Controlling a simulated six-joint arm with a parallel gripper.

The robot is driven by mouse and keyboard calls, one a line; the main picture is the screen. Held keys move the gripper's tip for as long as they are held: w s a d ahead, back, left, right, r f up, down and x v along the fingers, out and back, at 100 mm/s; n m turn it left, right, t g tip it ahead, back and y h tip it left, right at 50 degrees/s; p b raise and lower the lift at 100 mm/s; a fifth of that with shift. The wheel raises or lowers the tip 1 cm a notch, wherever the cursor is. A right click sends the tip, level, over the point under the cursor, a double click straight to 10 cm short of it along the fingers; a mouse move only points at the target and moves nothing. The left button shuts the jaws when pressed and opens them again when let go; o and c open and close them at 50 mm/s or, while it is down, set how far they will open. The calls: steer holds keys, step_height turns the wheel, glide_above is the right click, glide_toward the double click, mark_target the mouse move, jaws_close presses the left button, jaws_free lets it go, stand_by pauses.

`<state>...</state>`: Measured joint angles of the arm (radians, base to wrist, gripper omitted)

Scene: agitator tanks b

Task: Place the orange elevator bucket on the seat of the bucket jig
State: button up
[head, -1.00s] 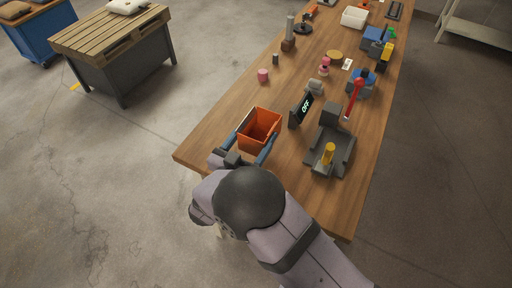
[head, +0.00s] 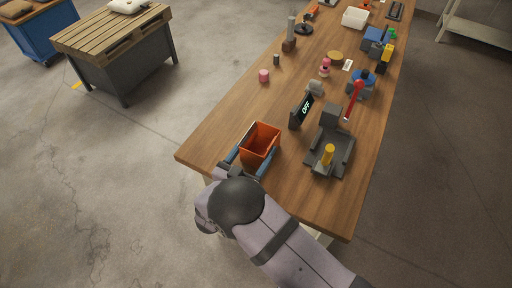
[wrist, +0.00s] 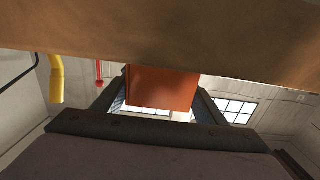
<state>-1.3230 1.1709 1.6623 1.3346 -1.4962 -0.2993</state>
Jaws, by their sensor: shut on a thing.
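The orange elevator bucket (head: 261,140) is an open-topped box near the table's near left edge in the head view. My gripper (head: 251,160) is shut on it, with one blue-grey finger along each side. In the wrist view the bucket (wrist: 162,88) shows between the two fingers (wrist: 160,100). Its height over the table is hard to tell. The grey fixture that looks like the bucket jig (head: 321,167) stands to the right of the bucket, apart from it. It has a yellow upright handle (head: 328,154) and a raised grey block at its back.
A dark display reading OFF (head: 301,111) stands between bucket and jig, toward the back. A red lever (head: 355,95) rises behind the jig. Several small parts and a white bin (head: 354,18) lie farther back. Bare wooden tabletop (head: 225,108) lies left of the display.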

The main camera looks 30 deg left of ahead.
steer(key=shift+f+b, duration=0.25)
steer(key=shift+b, duration=0.05)
steer(key=o, duration=1.2)
steer(key=shift+r, duration=0.1)
steer(key=shift+s, duration=0.25)
steer(key=s+b, duration=0.3)
steer(key=s, duration=0.3)
steer(key=shift+s+d, duration=0.15)
steer(key=shift+s, duration=0.2)
steer(key=c, duration=1.4)
